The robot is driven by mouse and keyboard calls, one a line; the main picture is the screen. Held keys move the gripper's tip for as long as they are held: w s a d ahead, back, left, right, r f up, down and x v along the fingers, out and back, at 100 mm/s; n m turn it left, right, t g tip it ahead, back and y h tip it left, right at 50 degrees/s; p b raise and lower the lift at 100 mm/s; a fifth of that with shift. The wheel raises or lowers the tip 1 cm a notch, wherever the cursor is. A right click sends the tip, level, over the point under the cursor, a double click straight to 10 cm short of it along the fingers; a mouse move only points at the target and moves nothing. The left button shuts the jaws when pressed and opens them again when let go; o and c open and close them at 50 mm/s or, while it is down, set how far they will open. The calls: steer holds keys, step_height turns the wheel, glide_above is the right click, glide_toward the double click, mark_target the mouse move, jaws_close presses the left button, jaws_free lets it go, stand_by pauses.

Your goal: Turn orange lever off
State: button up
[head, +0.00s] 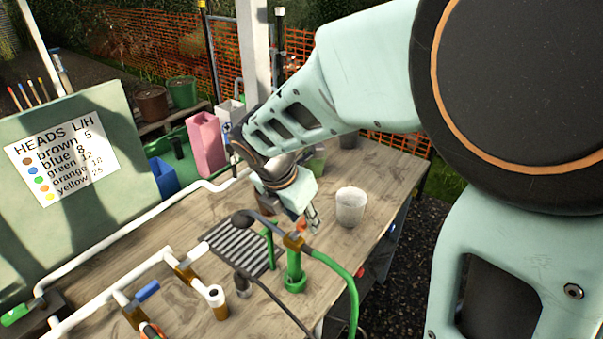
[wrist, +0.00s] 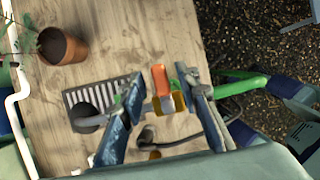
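The orange lever (wrist: 159,79) sits on a brass valve (wrist: 179,102) and shows between my fingers in the wrist view. In the head view, only a small orange piece of it (head: 301,226) shows, above the brass fitting (head: 294,241). My gripper (wrist: 166,91) is open, with one finger on each side of the lever and a gap to each. In the head view my gripper (head: 311,215) points down over the valve, its far finger partly hidden. I cannot tell whether a fingertip touches the valve body.
A green hose (head: 340,271) leads from the valve over the table edge. A blue lever (head: 147,290) and white pipes (head: 105,247) are at the left. A slatted drain (head: 238,248) lies beside the valve.

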jaws_close()
steer(key=shift+m, duration=0.3)
steer(key=shift+s+d+m+g+h+p, duration=0.15)
steer(key=shift+s+m+g+p, duration=0.75)
steer(key=shift+m, duration=2)
steer(key=shift+s+d+m+g+h+p, duration=0.15)
steer(key=shift+s+m+g+p, duration=0.7)
steer(key=shift+m, duration=2.05)
steer(key=shift+s+m+g+h+p, duration=0.2)
steer(key=shift+s+m+g+p, duration=0.25)
steer(key=shift+m+g, duration=1.7)
steer(key=shift+m+t, duration=0.7)
steer(key=shift+m, duration=0.15)
